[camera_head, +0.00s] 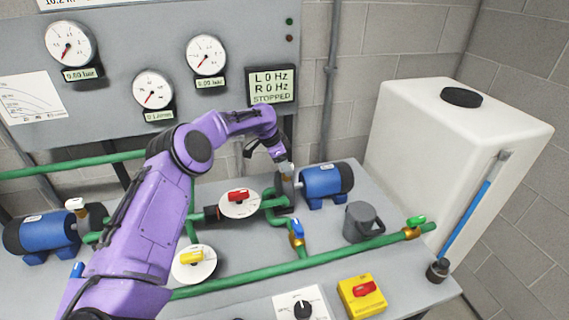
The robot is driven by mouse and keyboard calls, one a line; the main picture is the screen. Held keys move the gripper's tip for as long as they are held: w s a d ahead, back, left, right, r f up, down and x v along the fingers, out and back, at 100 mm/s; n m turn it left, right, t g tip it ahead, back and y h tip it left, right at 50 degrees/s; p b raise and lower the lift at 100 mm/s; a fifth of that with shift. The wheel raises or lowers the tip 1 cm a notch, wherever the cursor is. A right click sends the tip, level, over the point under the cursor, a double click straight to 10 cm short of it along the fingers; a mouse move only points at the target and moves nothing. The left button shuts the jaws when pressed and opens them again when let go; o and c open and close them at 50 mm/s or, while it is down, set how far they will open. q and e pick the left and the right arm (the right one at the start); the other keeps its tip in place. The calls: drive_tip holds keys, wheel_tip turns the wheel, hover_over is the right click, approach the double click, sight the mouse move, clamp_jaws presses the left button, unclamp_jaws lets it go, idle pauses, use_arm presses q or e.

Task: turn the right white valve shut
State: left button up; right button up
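My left gripper (283,160) is at the end of my purple arm, pointing down just left of the right blue pump (326,181). It is right over the spot where the right white valve sits; only a small pale piece shows below the fingers, and the gripper hides the rest. I cannot tell whether the fingers are open or closed on the handle. The left white valve (75,204) shows above the left blue pump (40,233). My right gripper is out of view.
A red-handled valve (238,196), a yellow-handled valve (190,257), a blue-handled valve (297,228) and a green-handled valve (415,222) are close by on the bench. The display (271,87) reads L 0 Hz, R 0 Hz, STOPPED.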

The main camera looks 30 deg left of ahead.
use_arm(q)
drive_tip(key=shift+r, duration=0.1)
drive_tip(key=shift+a+r, duration=0.1)
drive_tip(key=shift+r, duration=0.2)
drive_tip(key=b+v, duration=0.1)
drive_tip(key=v, duration=0.8)
drive_tip(key=shift+s+r+b, duration=0.15)
drive_tip(key=shift+r+b, duration=0.2)
drive_tip(key=shift+b, duration=0.05)
drive_tip(key=shift+a+r, duration=0.1)
